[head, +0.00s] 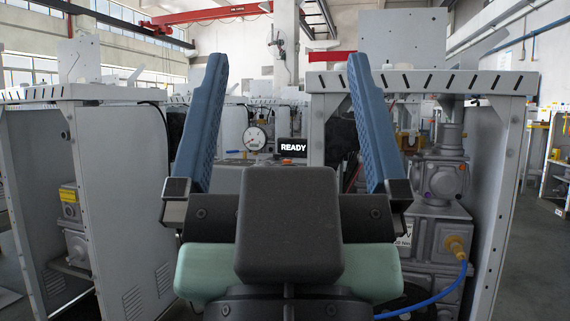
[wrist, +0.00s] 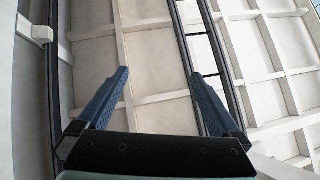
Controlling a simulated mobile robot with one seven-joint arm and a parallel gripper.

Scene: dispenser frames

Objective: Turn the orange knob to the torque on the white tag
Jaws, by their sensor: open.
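My gripper (head: 286,62) stands upright in the middle of the head view, its two blue fingers wide apart with nothing between them. In the wrist view my gripper (wrist: 159,73) also shows open and empty, against the ceiling. A white tag (head: 404,239) with dark lettering is partly hidden behind my gripper's right side; its full text cannot be read. A small orange spot (head: 287,161) shows under the READY display, too small to tell whether it is the knob. An orange-yellow fitting (head: 457,246) with a blue hose sits on the grey machine at right. No knob is clearly visible.
A READY display (head: 293,148) and a round gauge (head: 254,138) stand beyond my gripper. A grey cabinet (head: 122,190) is at left and a frame post (head: 497,200) at right. The blue hose (head: 425,303) runs low at right. Open floor shows at far right.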

